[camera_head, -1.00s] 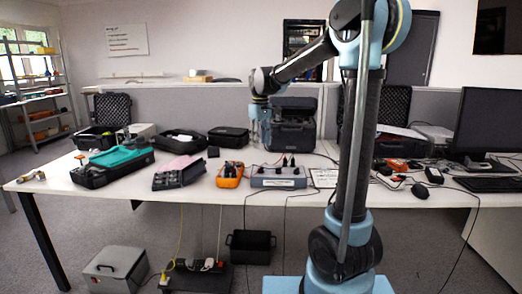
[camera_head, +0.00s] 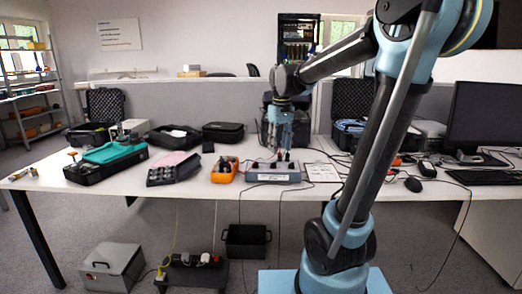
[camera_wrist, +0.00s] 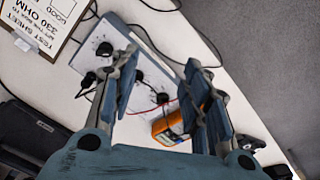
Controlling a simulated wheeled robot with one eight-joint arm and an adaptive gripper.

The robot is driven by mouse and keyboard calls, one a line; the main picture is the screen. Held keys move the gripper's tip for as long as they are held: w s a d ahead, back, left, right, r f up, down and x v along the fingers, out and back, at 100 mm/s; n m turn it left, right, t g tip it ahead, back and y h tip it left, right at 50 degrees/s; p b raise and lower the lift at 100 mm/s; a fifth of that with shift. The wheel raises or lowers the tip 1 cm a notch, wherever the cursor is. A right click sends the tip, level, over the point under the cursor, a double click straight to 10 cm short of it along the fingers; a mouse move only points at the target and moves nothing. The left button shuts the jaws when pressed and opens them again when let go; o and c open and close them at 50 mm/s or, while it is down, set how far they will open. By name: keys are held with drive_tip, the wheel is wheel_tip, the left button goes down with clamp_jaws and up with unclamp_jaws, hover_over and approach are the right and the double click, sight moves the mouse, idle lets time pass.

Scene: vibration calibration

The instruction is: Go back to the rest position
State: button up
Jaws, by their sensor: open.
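My gripper (camera_head: 280,148) hangs pointing down over the back of the table, above the grey box with black knobs (camera_head: 262,177). In the wrist view my gripper (camera_wrist: 163,80) has its two blue fingers spread apart with nothing held between them. The grey box (camera_wrist: 152,72) shows between and behind the fingers, with black knobs and leads on it. My arm reaches from the right side of the head view, its upper part bent over to the left.
An orange multimeter (camera_head: 224,171) lies left of the grey box; it also shows in the wrist view (camera_wrist: 170,130). A black case with a teal item (camera_head: 113,153), a monitor (camera_head: 482,120) and a keyboard (camera_head: 478,177) share the table (camera_head: 330,197). Cables hang below.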

drive_tip(key=s+d+f+m, duration=0.2)
drive_tip(key=s+d+f, duration=0.2)
drive_tip(key=s, duration=0.3)
drive_tip(key=s+d+f+m+t, duration=0.1)
drive_tip(key=s+d+f+m, duration=0.1)
drive_tip(key=s+d+f, duration=0.2)
drive_tip(key=s+d+f+m, duration=0.2)
drive_tip(key=s+d+f, duration=0.2)
drive_tip(key=s+f, duration=0.4)
drive_tip(key=s, duration=0.3)
drive_tip(key=shift+s+f+t, duration=0.15)
drive_tip(key=shift+f+t, duration=0.05)
drive_tip(key=shift+t, duration=0.1)
drive_tip(key=shift+w+f, duration=0.2)
drive_tip(key=shift+w, duration=0.25)
